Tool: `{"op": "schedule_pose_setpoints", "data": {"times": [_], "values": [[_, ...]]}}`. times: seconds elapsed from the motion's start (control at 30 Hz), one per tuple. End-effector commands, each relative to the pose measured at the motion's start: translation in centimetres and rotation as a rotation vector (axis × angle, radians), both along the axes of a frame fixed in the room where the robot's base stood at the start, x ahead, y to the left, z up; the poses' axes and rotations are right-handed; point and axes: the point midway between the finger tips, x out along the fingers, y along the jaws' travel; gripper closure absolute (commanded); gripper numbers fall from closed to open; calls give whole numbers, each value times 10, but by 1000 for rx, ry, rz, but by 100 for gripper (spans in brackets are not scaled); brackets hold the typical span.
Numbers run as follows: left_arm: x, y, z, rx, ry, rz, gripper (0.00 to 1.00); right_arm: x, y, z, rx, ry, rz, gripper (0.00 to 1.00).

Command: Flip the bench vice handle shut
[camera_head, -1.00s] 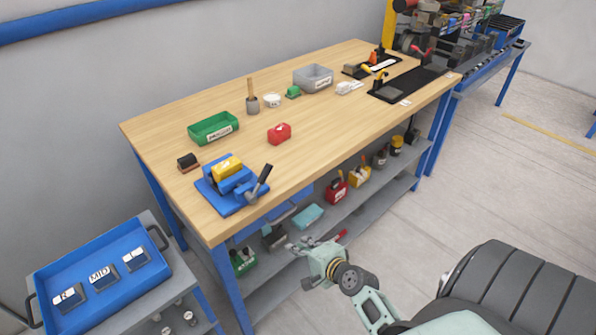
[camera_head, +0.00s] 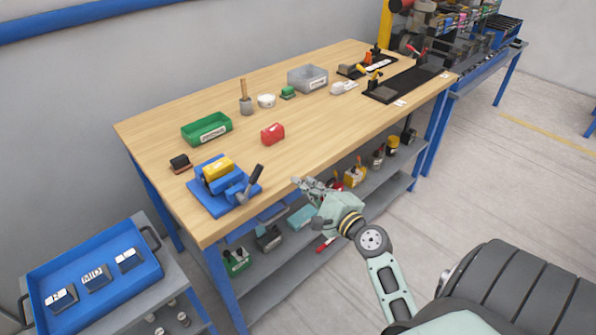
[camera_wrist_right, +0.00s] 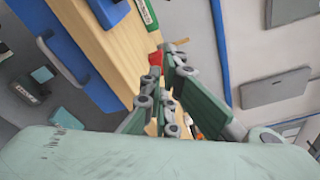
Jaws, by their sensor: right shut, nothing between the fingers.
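The blue bench vice (camera_head: 222,192) stands near the front left corner of the wooden workbench (camera_head: 320,125), with a yellow block (camera_head: 217,169) in its jaws. Its dark handle (camera_head: 252,182) sticks up, tilted to the right, at the vice's right side. My right gripper (camera_head: 298,181) is shut and empty. In the head view it is at the bench's front edge, to the right of the handle and apart from it. In the right wrist view my fingers (camera_wrist_right: 165,85) show in the middle, and part of the blue vice (camera_wrist_right: 108,10) shows at the top. My left gripper is not in view.
A red box (camera_head: 273,134), a green bin (camera_head: 206,130) and a dark-topped block (camera_head: 180,163) are on the bench near the vice. A lower shelf with several items lies under the bench. A blue tray (camera_head: 150,283) is on a cart at the lower left.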

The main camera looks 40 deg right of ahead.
Motion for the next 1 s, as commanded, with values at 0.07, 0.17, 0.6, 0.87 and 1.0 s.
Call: {"op": "schedule_pose_setpoints", "data": {"times": [0.07,0.17,0.6,0.87,1.0], "values": [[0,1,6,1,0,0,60,17,-1,3,2,-4,0,100],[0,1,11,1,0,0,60,38,-2,2,1,-4,0,100],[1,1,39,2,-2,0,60,76,22,12,0,1,0,100],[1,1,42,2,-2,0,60,73,30,14,-2,1,1,100],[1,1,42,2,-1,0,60,73,30,13,-1,1,1,100]]}}
